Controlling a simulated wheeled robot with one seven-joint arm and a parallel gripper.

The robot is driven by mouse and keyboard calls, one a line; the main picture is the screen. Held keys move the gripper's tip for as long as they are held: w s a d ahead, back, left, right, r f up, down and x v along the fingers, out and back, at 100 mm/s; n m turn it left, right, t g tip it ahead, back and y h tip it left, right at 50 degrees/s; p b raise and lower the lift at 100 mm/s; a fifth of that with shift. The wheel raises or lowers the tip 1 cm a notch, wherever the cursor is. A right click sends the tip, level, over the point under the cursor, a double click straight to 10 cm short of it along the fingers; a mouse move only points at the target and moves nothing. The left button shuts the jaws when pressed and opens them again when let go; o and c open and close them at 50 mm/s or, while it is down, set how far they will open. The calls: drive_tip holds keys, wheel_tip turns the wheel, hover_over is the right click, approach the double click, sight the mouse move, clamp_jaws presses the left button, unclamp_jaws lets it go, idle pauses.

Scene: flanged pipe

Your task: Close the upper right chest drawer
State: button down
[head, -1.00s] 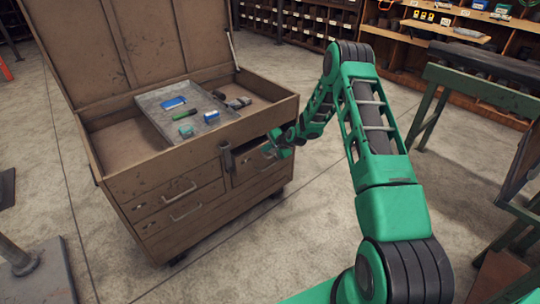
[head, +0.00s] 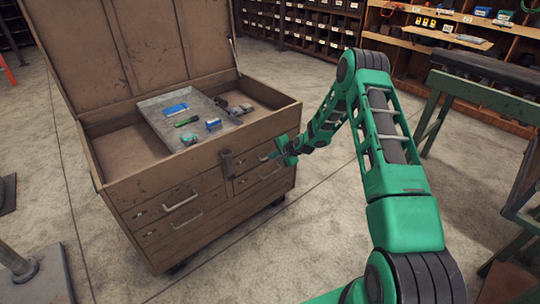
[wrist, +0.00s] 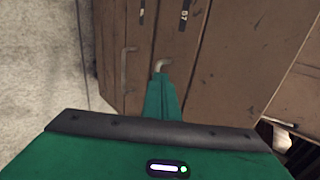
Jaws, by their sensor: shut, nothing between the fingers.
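The brown wooden chest (head: 225,215) stands with its lid raised. Its upper right drawer (head: 248,181) looks flush with the chest front, with no clear gap above it in the head view. My gripper (head: 273,156) is at the right part of this drawer's front, shut and empty. In the wrist view, the green fingers of my gripper (wrist: 160,82) point at the drawer front, and a curved metal handle (wrist: 163,65) shows just past their tips, partly hidden by them. Whether the fingers touch the handle or front cannot be told.
A grey tray (head: 160,132) with small tools rests in the chest's open top. A lower right drawer handle (wrist: 126,68) shows beside the fingers. A green-legged bench (head: 440,110) stands at right.

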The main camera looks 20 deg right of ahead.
drive_tip(key=s+d+r+n+g+h, duration=0.1)
drive_tip(key=s+d+r+n+g, duration=0.15)
drive_tip(key=s+r, duration=0.75)
drive_tip(key=s+d+r+n+g+h, duration=0.1)
drive_tip(key=s+d+r+n, duration=0.15)
drive_tip(key=s+r, duration=0.8)
drive_tip(key=s+d+r+n+g+h, duration=0.15)
drive_tip(key=s+d+r, duration=0.25)
drive_tip(key=s+r, duration=0.6)
drive_tip(key=s+a+r+g, duration=0.1)
drive_tip(key=s+r+g, duration=0.1)
drive_tip(key=s, duration=1.3)
drive_tip(key=s+a+r+n+g, duration=0.1)
drive_tip(key=s+a+r+g, duration=0.1)
drive_tip(key=s, duration=1.3)
drive_tip(key=shift+a, duration=0.15)
drive_tip(key=shift+r+y, duration=0.1)
drive_tip(key=shift+y, duration=0.15)
drive_tip(key=shift+w+f, duration=0.25)
drive_tip(key=shift+w, duration=0.4)
drive_tip(key=shift+s, duration=0.1)
